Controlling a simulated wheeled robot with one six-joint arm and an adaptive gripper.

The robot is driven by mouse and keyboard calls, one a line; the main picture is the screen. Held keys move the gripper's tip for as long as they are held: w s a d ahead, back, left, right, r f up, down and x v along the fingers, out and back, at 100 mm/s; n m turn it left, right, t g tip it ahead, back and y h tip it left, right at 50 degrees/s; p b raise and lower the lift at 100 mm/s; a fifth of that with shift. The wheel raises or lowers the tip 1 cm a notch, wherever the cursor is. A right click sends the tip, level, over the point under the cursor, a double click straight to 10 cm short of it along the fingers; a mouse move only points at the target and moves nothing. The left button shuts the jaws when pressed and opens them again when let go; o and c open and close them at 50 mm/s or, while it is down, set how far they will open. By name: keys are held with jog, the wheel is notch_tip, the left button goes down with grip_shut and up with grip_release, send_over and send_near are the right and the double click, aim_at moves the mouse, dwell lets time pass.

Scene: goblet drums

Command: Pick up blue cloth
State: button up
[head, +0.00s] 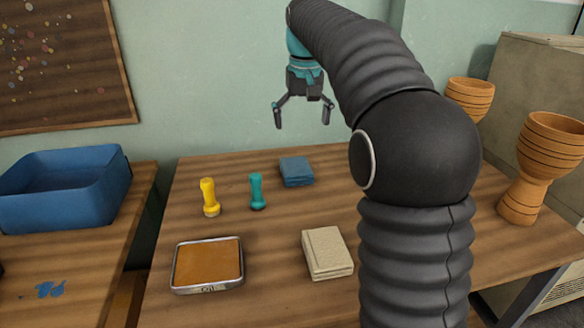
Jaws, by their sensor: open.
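The blue cloth (297,171) lies folded on the wooden table, toward its back edge in the head view. My gripper (303,115) is open and empty, with its fingers spread and pointing down. In the picture it is above the cloth and apart from it. No part of the cloth appears covered by my arm.
A teal stamp-like tool (257,191) and a yellow one (209,197) stand left of the cloth. A beige folded cloth (327,252) and an orange-brown pad in a metal tray (207,290) lie nearer.

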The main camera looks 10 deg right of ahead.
jog(key=w+f+g, duration=0.1)
jog(key=w+f, duration=0.2)
jog(key=w, duration=0.4)
jog(key=b, duration=0.1)
send_over(296, 167)
notch_tip(296, 167, down, 9)
jog(key=shift+a+f, duration=0.1)
jog(key=shift+a, duration=0.05)
jog(key=shift+s+d+f+b, duration=0.15)
jog(key=shift+f+b, duration=0.5)
jog(key=shift+f, duration=1.95)
jog(key=c, duration=1)
